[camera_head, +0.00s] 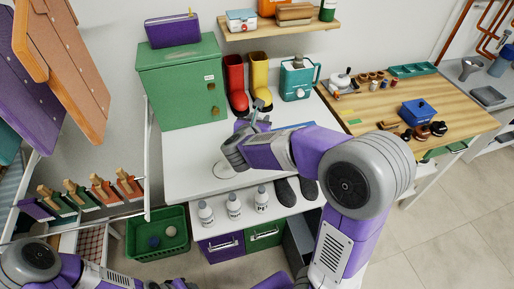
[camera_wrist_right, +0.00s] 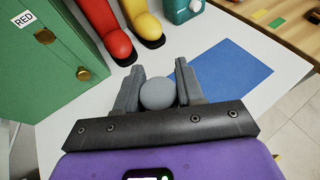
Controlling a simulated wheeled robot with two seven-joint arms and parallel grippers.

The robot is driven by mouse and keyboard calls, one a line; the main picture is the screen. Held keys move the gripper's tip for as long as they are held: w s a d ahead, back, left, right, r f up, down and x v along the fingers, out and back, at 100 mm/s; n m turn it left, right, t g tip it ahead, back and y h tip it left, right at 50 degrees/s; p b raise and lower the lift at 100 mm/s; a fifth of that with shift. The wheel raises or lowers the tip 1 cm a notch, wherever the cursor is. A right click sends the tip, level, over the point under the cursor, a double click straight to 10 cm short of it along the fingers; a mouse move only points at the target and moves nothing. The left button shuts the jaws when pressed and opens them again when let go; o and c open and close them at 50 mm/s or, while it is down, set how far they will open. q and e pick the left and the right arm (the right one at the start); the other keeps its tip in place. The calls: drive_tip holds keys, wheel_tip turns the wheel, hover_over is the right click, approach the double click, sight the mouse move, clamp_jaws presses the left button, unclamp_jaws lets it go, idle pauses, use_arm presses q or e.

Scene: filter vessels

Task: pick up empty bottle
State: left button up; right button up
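Three white bottles with grey caps and labels stand upright in a row on the ledge at the front of the white table: a left bottle (camera_head: 206,215), a middle bottle (camera_head: 234,208) and a right bottle (camera_head: 262,200). I cannot tell which is empty. My right gripper (camera_head: 259,108) is over the white table, beyond the bottles. In the right wrist view, its fingers (camera_wrist_right: 157,88) are on both sides of a smooth grey round thing (camera_wrist_right: 157,96) and seem to touch it. Its lower part is hidden. My left arm shows at the lower left; its fingers are not visible.
A blue sheet (camera_wrist_right: 230,73) lies right of the right gripper. A green basket (camera_head: 158,252) with balls stands below the table.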

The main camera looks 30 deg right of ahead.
clamp_jaws()
